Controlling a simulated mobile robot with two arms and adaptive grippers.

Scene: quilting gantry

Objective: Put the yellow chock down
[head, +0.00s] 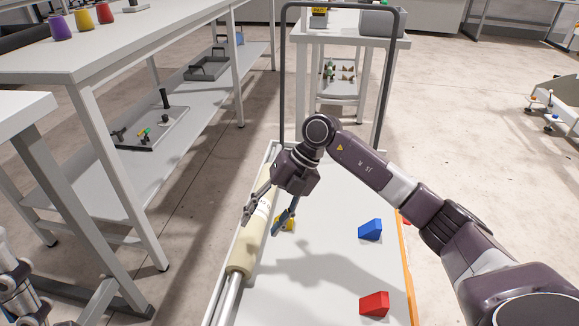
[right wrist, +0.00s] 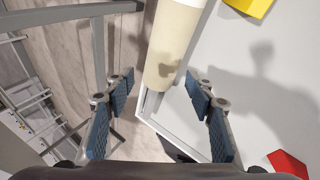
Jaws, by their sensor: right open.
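The yellow chock (head: 287,223) is on the white cart top, just right of the cream roll (head: 241,252). A finger partly hides it in the head view. In the right wrist view the chock (right wrist: 251,6) is cut off at the top right edge, apart from the fingers. My right gripper (head: 262,222) is open above the roll, and nothing is held between its fingers (right wrist: 160,96). The roll's end (right wrist: 168,65) shows ahead of the fingers. Parts that look like my left arm (head: 18,285) show at the lower left edge; its jaws are not clear.
A blue chock (head: 370,229) and a red chock (head: 374,304) stand on the cart top (head: 325,285), right of my gripper. The cart has a grey handle frame (head: 385,80) at its far end. A long shelved table (head: 120,60) stands on the left.

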